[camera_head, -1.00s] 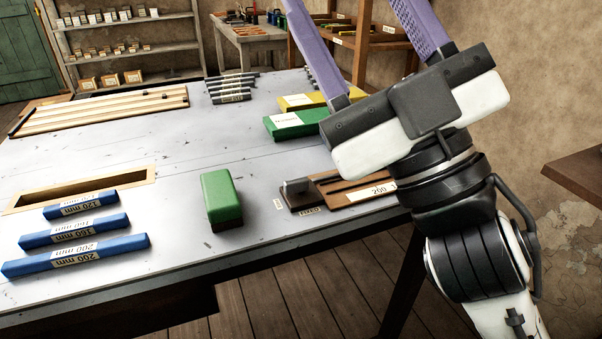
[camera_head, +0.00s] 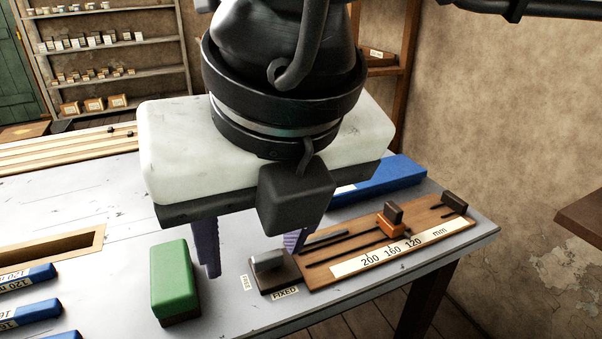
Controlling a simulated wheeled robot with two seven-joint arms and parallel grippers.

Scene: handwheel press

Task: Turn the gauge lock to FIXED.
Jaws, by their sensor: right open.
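The gauge lock (camera_head: 267,265) is a dark block with a grey lever on top, near the table's front edge. A FREE label (camera_head: 246,283) is at its left and a FIXED label (camera_head: 285,293) in front of it; which one the lever points to is hard to tell. The wooden gauge (camera_head: 340,262) with a 200/160/120 mm scale lies to its right. My right gripper (camera_head: 252,258) is open and points down over the lock area, its purple fingers apart on either side of the lock in the picture. Contact cannot be told. My left gripper is out of view.
A green block (camera_head: 174,284) stands left of the lock. Blue bars (camera_head: 28,312) lie at the left near a wood-framed slot (camera_head: 50,251). An orange slider (camera_head: 392,222) sits on the gauge. A blue box (camera_head: 392,179) lies behind my gripper.

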